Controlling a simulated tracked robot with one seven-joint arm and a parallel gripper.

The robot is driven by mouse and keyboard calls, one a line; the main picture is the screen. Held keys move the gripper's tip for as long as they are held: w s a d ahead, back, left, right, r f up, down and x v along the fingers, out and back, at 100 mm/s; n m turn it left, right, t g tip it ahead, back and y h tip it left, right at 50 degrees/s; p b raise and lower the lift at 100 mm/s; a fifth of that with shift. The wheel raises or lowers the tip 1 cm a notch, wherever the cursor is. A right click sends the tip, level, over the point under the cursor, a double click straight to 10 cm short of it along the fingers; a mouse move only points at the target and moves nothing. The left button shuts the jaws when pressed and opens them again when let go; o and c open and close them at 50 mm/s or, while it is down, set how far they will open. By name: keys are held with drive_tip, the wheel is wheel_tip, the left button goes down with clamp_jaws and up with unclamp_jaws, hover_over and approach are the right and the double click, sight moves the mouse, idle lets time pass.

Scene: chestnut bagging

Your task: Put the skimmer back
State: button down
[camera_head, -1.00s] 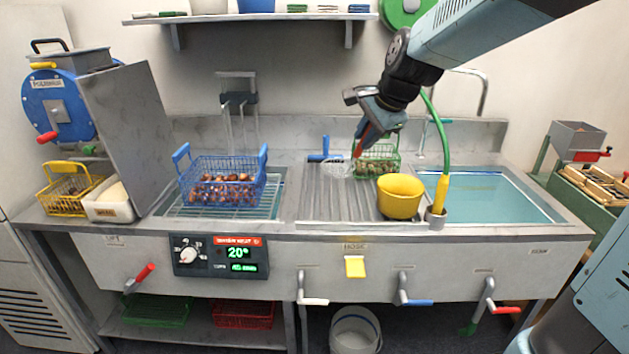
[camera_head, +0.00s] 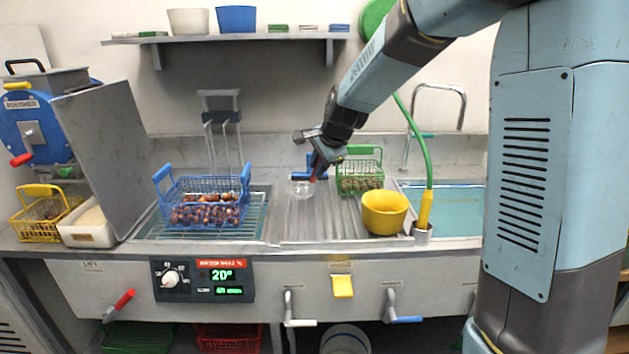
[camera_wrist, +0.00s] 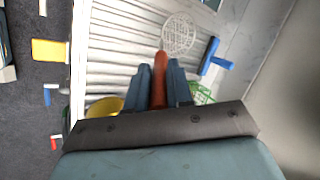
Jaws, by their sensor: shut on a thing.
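The skimmer shows in the wrist view as a red handle (camera_wrist: 160,68) with a round pale wire mesh head (camera_wrist: 179,34). My gripper (camera_wrist: 160,80) is shut on the handle, with a blue-grey finger on each side. In the head view my gripper (camera_head: 316,168) is over the ribbed drainboard, and the mesh head (camera_head: 301,188) shows below and to the left of it. I cannot tell whether the mesh touches the drainboard. The gripper's far side is hidden in the head view.
A blue-handled tool (camera_wrist: 214,57) lies beside the mesh. A green basket (camera_head: 358,182) and a yellow bowl (camera_head: 384,213) stand right of my gripper. A blue basket of chestnuts (camera_head: 204,207) stands on a grate at left. The drainboard's front (camera_head: 317,230) is clear.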

sight(315, 179)
drive_tip(key=shift+x, duration=1.2)
drive_tip(key=f, duration=0.3)
drive_tip(key=shift+w+a+f, duration=0.1)
drive_tip(key=shift+w+f, duration=0.05)
drive_tip(key=shift+w, duration=0.15)
drive_tip(key=c, duration=1)
unclamp_jaws()
